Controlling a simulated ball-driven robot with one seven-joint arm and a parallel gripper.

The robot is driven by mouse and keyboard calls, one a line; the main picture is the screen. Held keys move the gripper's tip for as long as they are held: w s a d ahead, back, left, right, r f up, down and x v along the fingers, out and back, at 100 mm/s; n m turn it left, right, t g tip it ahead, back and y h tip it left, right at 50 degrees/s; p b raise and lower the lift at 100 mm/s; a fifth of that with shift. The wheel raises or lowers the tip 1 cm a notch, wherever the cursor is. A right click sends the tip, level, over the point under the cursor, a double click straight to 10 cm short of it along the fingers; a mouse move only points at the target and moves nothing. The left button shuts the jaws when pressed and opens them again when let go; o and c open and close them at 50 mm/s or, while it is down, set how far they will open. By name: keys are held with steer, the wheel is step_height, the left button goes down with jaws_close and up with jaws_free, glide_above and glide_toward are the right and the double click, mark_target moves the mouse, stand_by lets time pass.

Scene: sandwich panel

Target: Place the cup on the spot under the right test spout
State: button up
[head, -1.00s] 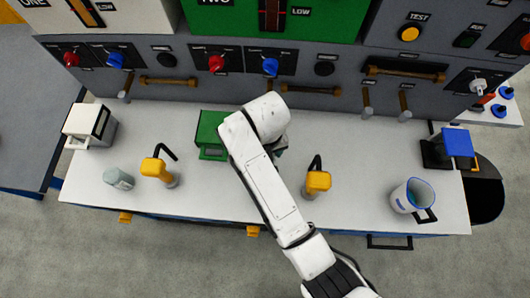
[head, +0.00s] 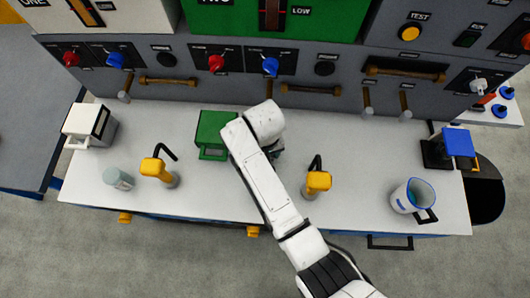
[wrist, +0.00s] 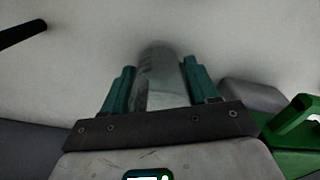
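A grey, glass-like cylinder (wrist: 160,78), which I take to be the cup, stands between the teal fingers of my gripper (wrist: 160,88) in the wrist view. The fingers press close on both its sides. In the head view my gripper (head: 278,152) is mostly hidden behind my white arm, over the middle of the white counter, right of the green box; the cup is hidden there. The right test spout (head: 405,114) is a grey cylinder with a brown top at the panel's right, beside the left one (head: 367,111). I see no clear spot mark beneath it.
A green box (head: 213,135) with a handle stands left of my gripper. The counter below the test spouts is clear.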

steer(key=o, duration=0.4)
steer(key=shift+o, duration=0.2)
steer(key=shift+r, duration=0.1)
